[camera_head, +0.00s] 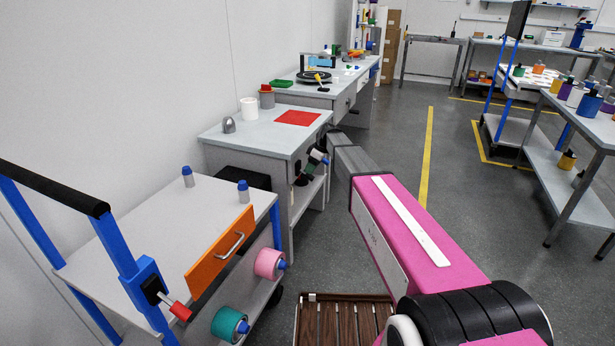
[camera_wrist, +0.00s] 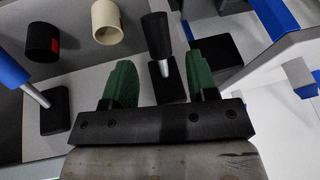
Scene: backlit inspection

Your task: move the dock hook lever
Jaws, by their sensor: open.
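A lever with a black grip (camera_wrist: 155,35), a metal shaft and a black base block shows in the wrist view. It stands between the two green fingers of my gripper (camera_wrist: 160,62). The fingers are spread apart with nothing clamped; I cannot tell whether they touch the lever. In the head view my gripper (camera_head: 315,158) is small, at the side of the grey bench. Another lever with a red grip (camera_head: 180,310) sits on the blue bracket of the near-left cart. The frames do not show which lever is the dock hook lever.
Beside the black-grip lever are a cream cylinder (camera_wrist: 107,22), a dark cup (camera_wrist: 42,42) and a blue-handled lever (camera_wrist: 32,92). The grey bench (camera_head: 240,140) bears a red mat (camera_head: 297,118). An orange drawer front (camera_head: 210,262) faces the aisle. Open floor lies right of my arm.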

